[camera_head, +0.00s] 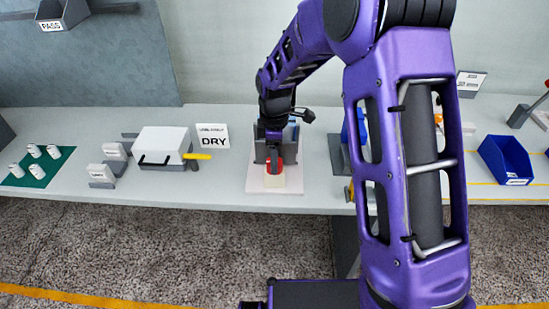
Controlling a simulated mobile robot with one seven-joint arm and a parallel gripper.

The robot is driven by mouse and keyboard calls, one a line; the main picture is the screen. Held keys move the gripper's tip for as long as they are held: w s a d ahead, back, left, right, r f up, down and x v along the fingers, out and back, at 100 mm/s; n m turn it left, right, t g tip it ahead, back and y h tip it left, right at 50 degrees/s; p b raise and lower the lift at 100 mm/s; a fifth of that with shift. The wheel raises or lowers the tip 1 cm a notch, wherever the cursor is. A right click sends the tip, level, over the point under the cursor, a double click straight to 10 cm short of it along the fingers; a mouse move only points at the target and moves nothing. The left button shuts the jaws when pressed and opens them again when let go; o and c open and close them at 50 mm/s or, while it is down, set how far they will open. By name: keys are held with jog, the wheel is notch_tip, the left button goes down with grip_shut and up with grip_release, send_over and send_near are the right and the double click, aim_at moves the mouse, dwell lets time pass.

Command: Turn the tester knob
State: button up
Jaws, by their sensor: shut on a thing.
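My purple arm reaches over the bench, and my gripper (274,158) points down at the tester in the middle of it. The tester has a dark grey body (260,152) and stands on a pale base plate (255,185). A red knob (270,169) shows at the fingertips, above a cream part (275,181) near the plate's front. My gripper is shut on the red knob. The fingers cover part of the knob, so its exact angle cannot be told.
Left of the tester are a white box with a yellow handle (163,143), a "DRY" sign (213,138) and a green mat (39,167) with several small white pieces. A blue bin (506,160) stands at the right. My arm hides part of the bench right of the tester.

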jog(key=m, duration=0.5)
jog(key=shift+m, duration=0.4)
jog(key=m, duration=0.5)
jog(key=shift+b, duration=0.3)
jog(key=m, duration=0.5)
jog(key=shift+m, duration=0.4)
jog(key=m, duration=0.4)
jog(key=shift+r+p, duration=0.1)
jog(key=shift+p, duration=0.25)
jog(key=m+p, duration=0.1)
jog(key=m, duration=0.7)
jog(key=shift+m, duration=0.3)
jog(key=m, duration=0.4)
jog(key=shift+m, duration=2.2)
